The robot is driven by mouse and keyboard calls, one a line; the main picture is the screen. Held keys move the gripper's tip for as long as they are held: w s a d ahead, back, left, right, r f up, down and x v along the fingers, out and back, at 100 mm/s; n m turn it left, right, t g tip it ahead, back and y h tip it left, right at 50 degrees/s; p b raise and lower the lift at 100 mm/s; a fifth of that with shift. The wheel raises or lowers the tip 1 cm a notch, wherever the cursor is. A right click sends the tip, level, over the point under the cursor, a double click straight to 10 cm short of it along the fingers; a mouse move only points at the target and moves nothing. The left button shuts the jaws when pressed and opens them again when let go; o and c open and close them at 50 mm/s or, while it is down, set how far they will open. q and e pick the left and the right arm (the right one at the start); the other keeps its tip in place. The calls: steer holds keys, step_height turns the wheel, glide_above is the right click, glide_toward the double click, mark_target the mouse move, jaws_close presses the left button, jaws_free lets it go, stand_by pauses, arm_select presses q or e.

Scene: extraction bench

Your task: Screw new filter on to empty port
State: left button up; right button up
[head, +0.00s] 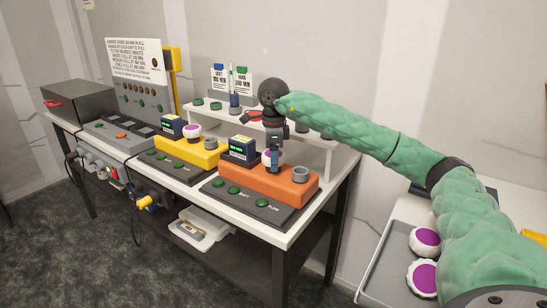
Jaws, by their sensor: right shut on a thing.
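My right gripper (274,158) points down over the orange block (262,183) and is shut on a white filter with a purple top (267,157). The gripper partly hides this filter, and I cannot tell whether it is seated on the block or just above it. A grey, empty port (300,174) stands on the orange block to the right of the gripper. The yellow block (180,152) carries a purple-topped filter (192,131) and a grey empty port (211,142). Two more filters (425,241) (422,277) lie at the lower right. My left gripper is out of view.
A grey tray (378,267) holds the loose filters on a side table. A white raised shelf (212,117) runs behind the blocks. A control panel (145,98) and dark box (78,98) stand at the left.

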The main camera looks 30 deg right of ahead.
steer(key=m+p, duration=0.1)
steer(key=m, duration=0.5)
steer(key=m+p, duration=0.1)
steer(key=m, duration=0.4)
steer(key=o, duration=1.1)
